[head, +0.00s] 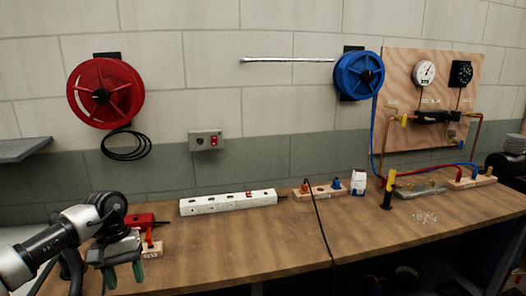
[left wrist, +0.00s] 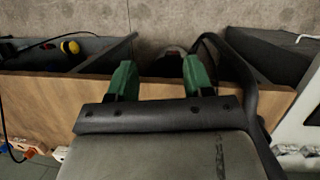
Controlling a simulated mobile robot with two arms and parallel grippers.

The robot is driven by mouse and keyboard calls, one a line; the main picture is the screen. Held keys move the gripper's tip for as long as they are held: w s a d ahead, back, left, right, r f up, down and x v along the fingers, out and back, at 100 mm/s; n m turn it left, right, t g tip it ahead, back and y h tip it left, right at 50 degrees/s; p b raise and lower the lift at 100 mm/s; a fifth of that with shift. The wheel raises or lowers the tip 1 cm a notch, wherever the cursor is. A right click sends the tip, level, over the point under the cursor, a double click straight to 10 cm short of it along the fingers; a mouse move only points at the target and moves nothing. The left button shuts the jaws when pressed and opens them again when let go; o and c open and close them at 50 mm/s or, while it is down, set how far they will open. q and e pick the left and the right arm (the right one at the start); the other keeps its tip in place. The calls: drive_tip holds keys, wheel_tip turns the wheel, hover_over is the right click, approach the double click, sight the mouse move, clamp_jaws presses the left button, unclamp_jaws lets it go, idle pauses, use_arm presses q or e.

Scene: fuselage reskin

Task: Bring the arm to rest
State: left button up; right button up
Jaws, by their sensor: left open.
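My left arm comes in from the left in the head view. Its gripper (head: 123,273) hangs low at the front left edge of the wooden workbench (head: 250,247), with green fingertips pointing down. The two green fingers also show apart in the left wrist view (left wrist: 159,78), with nothing held between them. A wooden block with a red part (head: 152,247) lies just behind and right of the gripper. My right gripper is not in either view.
A white power strip (head: 228,203), a wooden socket block (head: 320,192) and a yellow-handled tool (head: 387,196) sit along the bench. A black cable (head: 318,215) runs over its front edge. Red (head: 105,90) and blue (head: 358,75) reels hang on the wall. The bench's front middle is mostly clear.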

use_arm(q)
drive_tip(key=w+d+f+n+t+h, duration=0.35)
drive_tip(key=d+f+n+h, duration=0.75)
drive_tip(key=d+f+n, duration=0.45)
wheel_tip(320, 180, down, 13)
drive_tip(key=s+a+n+t+y, duration=0.15)
drive_tip(key=n+t, duration=0.85)
drive_tip(key=n, duration=1)
drive_tip(key=s+a+f+n+g+y, duration=0.1)
drive_tip(key=s+a+f+n+y, duration=0.25)
drive_tip(key=s+f+n, duration=0.55)
drive_tip(key=s+a+f+n+y, duration=0.3)
drive_tip(key=s+f+n+y, duration=0.2)
drive_tip(key=s+f+n, duration=0.4)
drive_tip(key=s+f+n+g+y, duration=0.1)
drive_tip(key=s+f+n+g, duration=0.2)
drive_tip(key=s, duration=0.7)
drive_tip(key=s+f+n+g+y, duration=0.1)
drive_tip(key=s+f+n, duration=0.4)
drive_tip(key=s, duration=0.5)
drive_tip(key=s+f+n+g+y, duration=0.1)
drive_tip(key=s+f+n+g, duration=0.3)
drive_tip(key=s, duration=0.6)
drive_tip(key=shift+s+a+f+g, duration=0.15)
drive_tip(key=shift+s+a+g, duration=0.15)
drive_tip(key=shift+s+g, duration=0.05)
